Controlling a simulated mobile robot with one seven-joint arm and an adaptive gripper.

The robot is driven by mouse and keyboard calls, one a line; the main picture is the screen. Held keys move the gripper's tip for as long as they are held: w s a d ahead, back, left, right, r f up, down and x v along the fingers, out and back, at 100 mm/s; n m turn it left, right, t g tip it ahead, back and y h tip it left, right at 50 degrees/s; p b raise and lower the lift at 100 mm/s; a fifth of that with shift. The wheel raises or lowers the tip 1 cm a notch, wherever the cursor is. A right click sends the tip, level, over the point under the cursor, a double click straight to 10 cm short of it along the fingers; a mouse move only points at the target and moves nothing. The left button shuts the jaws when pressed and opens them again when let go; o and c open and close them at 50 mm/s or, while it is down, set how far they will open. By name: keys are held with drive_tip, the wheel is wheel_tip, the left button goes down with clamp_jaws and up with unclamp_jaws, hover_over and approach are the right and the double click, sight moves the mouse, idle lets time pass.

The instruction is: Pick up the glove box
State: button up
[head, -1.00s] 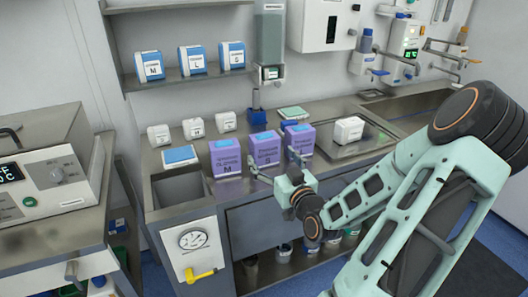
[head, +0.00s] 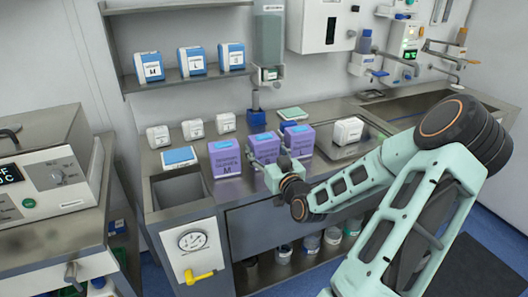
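Three purple glove boxes stand on the steel counter. The left box (head: 225,158) is marked M, the middle box (head: 264,143) is partly hidden by my gripper, and the right box (head: 300,140) stands beside it. My gripper (head: 268,160) is at the front of the middle box with its fingers spread, one toward each side of it. Whether the fingers touch the box cannot be told. The middle box stands upright on the counter.
White-and-blue boxes (head: 193,60) marked M, L and S stand on the wall shelf. Small white boxes (head: 193,129) and a blue packet (head: 180,156) are on the counter. A white box (head: 348,130) sits on a tray at the right. An open sink-like bin (head: 180,188) is at the left.

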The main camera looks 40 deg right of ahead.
sight(264, 138)
drive_tip(key=c, duration=0.6)
drive_tip(key=shift+r, duration=0.1)
drive_tip(key=shift+r+p, duration=0.45)
wheel_tip(264, 138, up, 3)
drive_tip(key=shift+s+p, duration=0.15)
drive_tip(key=shift+p, duration=1.1)
drive_tip(key=s+a+r+p, duration=0.3)
drive_tip(key=s+r+p, duration=0.6)
drive_tip(key=s+p, duration=0.4)
drive_tip(key=shift+s+a+p, duration=0.15)
drive_tip(key=shift+s+p, duration=0.05)
drive_tip(key=shift+p, duration=1.05)
